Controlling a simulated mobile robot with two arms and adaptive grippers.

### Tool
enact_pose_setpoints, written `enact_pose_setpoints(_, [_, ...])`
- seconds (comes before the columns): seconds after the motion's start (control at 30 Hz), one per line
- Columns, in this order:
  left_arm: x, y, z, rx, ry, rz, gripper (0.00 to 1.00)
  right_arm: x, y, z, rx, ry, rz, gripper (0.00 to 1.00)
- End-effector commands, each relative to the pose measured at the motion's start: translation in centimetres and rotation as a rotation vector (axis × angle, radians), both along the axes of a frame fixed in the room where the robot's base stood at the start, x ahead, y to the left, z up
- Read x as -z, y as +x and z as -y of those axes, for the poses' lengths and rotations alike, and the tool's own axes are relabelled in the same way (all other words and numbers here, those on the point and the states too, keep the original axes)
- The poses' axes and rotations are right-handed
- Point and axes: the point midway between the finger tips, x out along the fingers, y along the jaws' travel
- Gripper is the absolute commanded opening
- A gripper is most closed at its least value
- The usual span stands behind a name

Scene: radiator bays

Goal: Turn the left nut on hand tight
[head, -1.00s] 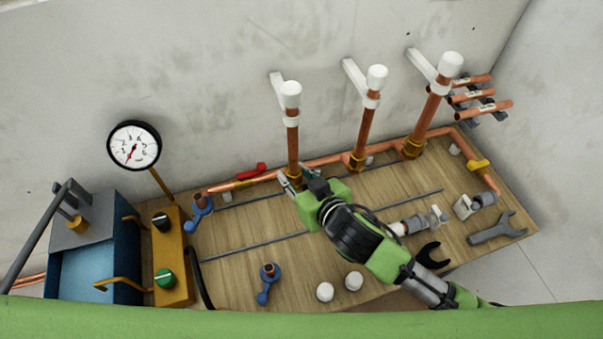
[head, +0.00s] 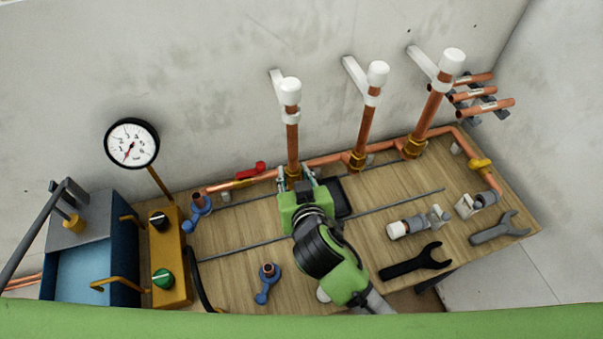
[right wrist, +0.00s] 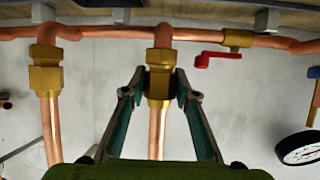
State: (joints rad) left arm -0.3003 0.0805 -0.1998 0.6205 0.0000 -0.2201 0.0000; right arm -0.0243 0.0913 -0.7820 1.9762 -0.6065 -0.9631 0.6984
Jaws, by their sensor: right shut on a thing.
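The left nut (right wrist: 159,88) is brass and sits around the left copper pipe (right wrist: 157,130), at its joint with the horizontal pipe. In the head view this pipe (head: 292,146) stands upright at the left of three risers, and the nut (head: 291,172) shows partly behind my gripper. My right gripper (head: 297,178) is shut on the nut. In the right wrist view its two fingers (right wrist: 159,80) are on opposite sides of the brass. My left gripper is in neither view.
The middle riser (head: 366,130) and right riser (head: 429,115) stand to the right. A black wrench (head: 415,261) and a grey wrench (head: 499,230) lie on the board. A red-handled valve (head: 250,172) and a gauge (head: 132,143) are to the left.

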Motion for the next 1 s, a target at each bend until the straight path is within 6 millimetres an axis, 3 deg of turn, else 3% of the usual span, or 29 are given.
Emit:
enact_pose_setpoints(0.4, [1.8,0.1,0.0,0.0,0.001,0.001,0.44,0.2,0.0,-0.1,0.176,0.004,-0.001,0.16])
enact_pose_setpoints(0.77, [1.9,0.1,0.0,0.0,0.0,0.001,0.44,-0.1,0.0,0.0,0.197,0.001,0.001,0.16])
enact_pose_setpoints(0.8, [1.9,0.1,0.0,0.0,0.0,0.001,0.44,-0.1,0.0,0.0,0.197,0.001,0.001,0.35])
enact_pose_setpoints(0.87, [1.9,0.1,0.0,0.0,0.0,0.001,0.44,-0.1,0.0,0.0,0.197,0.001,0.001,0.5])
enact_pose_setpoints(1.0, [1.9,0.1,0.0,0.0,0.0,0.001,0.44,0.0,0.0,0.0,0.197,0.001,0.001,0.5])
